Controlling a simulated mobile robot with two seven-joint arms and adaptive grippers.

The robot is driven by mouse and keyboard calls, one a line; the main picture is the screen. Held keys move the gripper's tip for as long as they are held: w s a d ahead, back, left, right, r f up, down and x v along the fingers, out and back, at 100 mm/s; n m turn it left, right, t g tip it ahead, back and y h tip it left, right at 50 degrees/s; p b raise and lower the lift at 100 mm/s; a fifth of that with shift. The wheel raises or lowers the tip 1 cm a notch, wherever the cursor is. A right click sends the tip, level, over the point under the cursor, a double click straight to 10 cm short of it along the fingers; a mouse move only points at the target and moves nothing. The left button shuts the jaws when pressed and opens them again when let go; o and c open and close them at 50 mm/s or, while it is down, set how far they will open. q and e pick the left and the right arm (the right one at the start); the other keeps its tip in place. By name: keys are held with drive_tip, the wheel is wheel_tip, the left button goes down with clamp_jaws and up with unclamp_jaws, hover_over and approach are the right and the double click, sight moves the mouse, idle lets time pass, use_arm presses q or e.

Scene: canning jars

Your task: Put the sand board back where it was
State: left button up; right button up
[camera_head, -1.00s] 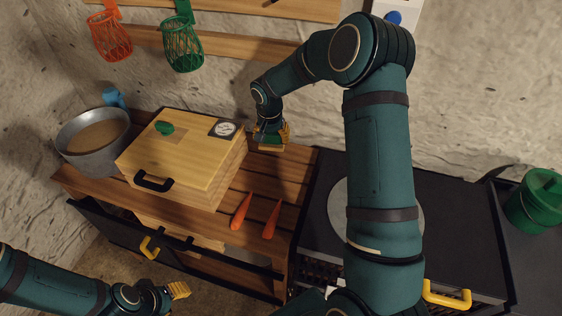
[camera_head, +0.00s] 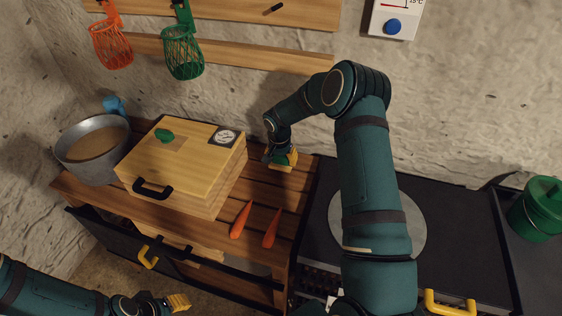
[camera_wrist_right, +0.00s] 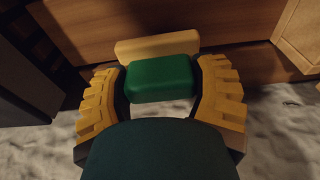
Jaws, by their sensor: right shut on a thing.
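The sand board appears to be the small pale wooden plate (camera_wrist_right: 157,45) with a green block handle (camera_wrist_right: 160,78) in the right wrist view. My right gripper (camera_wrist_right: 164,85) is shut on the green handle, its yellow fingers on both sides. In the head view my right gripper (camera_head: 280,156) holds it just right of the wooden box, over the slatted table's back right part. The plate's pale edge (camera_head: 282,168) shows under the fingers; I cannot tell whether it touches the table. My left gripper (camera_head: 177,302) is at the lower left, away from the table top; its jaw opening is unclear.
The wooden box (camera_head: 185,165) with a black handle, green knob and dial stands left of the right gripper. A metal pot (camera_head: 92,165) is farther left. Two carrots (camera_head: 241,219) lie in front on the slatted table (camera_head: 283,195). A dark stove top (camera_head: 450,245) is at right.

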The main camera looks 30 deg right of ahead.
sight(280, 167)
drive_tip(key=shift+f, duration=0.65)
drive_tip(key=o, duration=1.2)
drive_tip(key=shift+f, duration=0.1)
drive_tip(key=shift+r, duration=0.25)
wheel_tip(280, 167, up, 12)
drive_tip(key=s+a+p, duration=0.1)
drive_tip(key=shift+a+f, duration=0.15)
drive_tip(key=shift+a, duration=0.05)
